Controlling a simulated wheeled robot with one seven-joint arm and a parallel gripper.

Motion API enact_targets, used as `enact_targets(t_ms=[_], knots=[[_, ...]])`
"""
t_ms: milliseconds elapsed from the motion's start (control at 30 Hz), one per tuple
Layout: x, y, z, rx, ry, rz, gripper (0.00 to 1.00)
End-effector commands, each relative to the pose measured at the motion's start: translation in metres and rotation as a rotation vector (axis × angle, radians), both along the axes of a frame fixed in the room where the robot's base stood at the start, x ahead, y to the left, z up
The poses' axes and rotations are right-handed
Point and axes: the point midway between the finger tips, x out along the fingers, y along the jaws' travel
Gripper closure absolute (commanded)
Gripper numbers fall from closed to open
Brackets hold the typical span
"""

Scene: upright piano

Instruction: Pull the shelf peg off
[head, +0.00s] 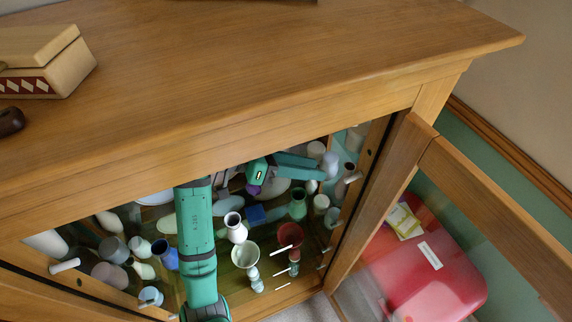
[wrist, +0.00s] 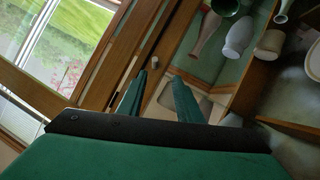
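A small pale peg (wrist: 155,62) sticks out of the cabinet's wooden side post in the wrist view; it looks like a shelf peg. My gripper (wrist: 159,77) is open, its two green fingers apart and pointing toward the post. The peg shows just beyond the fingertips, roughly between them, with nothing seen held. Whether the fingers reach around it I cannot tell. In the head view my arm enters the cabinet (head: 440,88) and the fingertips cannot be made out. White rods that look like pegs show at the lower left (head: 65,266) and near the middle (head: 284,249).
Several vases and cups crowd the cabinet, among them a white vase (head: 236,229), a green vase (head: 298,205) and a pale bowl (head: 245,254). The glazed door (head: 492,205) stands open at right, before a red case (head: 428,275). A wooden box (head: 60,62) sits on top.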

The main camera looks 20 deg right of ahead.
Motion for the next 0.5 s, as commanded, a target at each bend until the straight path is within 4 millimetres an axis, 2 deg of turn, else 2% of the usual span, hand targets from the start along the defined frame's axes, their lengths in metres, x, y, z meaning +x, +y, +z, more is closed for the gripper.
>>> enact_targets(t_ms=[33,100,233,367,500], knots=[[0.006,0.014,0.003,0.064,-0.018,-0.006,0.68],[0.01,0.03,0.005,0.142,-0.029,-0.014,0.68],[0.015,0.053,0.008,0.245,-0.04,-0.021,0.68],[0.018,0.065,0.01,0.298,-0.045,-0.023,0.68],[0.016,0.061,0.01,0.311,-0.047,-0.026,0.68]])
